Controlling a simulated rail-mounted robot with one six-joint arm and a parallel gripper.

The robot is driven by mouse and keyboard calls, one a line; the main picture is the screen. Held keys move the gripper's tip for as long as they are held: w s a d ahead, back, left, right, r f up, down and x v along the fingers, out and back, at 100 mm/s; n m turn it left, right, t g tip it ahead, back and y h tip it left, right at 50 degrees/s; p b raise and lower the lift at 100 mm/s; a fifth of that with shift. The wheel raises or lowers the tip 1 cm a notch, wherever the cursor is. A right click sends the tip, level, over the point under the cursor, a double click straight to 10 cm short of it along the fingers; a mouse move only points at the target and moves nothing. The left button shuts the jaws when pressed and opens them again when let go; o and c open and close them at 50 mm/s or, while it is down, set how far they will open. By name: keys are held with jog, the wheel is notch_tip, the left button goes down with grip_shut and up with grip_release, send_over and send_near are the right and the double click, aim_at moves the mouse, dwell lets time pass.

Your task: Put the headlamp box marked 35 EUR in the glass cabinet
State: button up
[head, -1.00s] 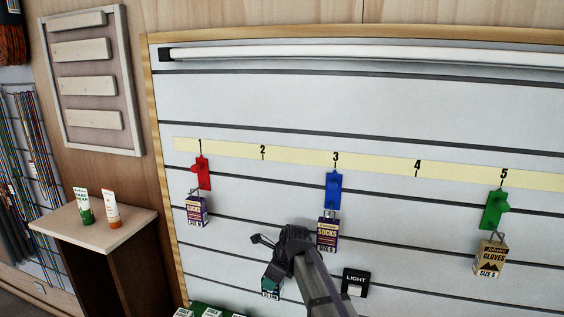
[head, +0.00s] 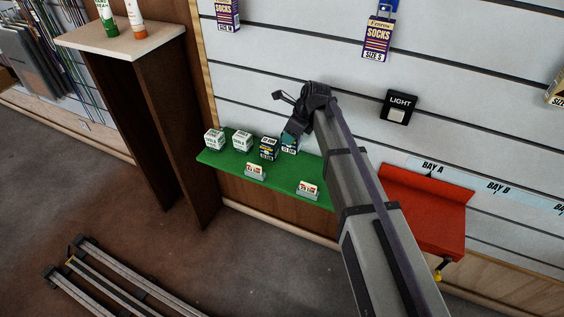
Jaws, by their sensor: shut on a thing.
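My gripper (head: 292,127) is shut on a small dark teal box (head: 290,142) with a pale label, at the right end of a row of boxes over the green shelf. Whether its base touches the shelf I cannot tell, and its print is too small to read. A similar dark box (head: 269,149) with a pale top stands just left of it. Two white and green boxes, one on the far left (head: 214,140) and one beside it (head: 242,141), complete the row. I cannot read a 35 EUR mark. No glass cabinet is in view.
A red shelf (head: 425,205) is to the right under the bay labels. A LIGHT switch (head: 398,106) and hanging socks (head: 378,40) are on the wall. A wooden stand (head: 130,45) is left.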

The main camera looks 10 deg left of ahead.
notch_tip(320, 180, down, 8)
jog(key=b, duration=0.6)
jog(key=shift+f, duration=0.25)
jog(key=shift+r, duration=0.3)
jog(key=shift+f, duration=0.2)
jog(key=o, duration=1)
jog(key=shift+r, duration=0.15)
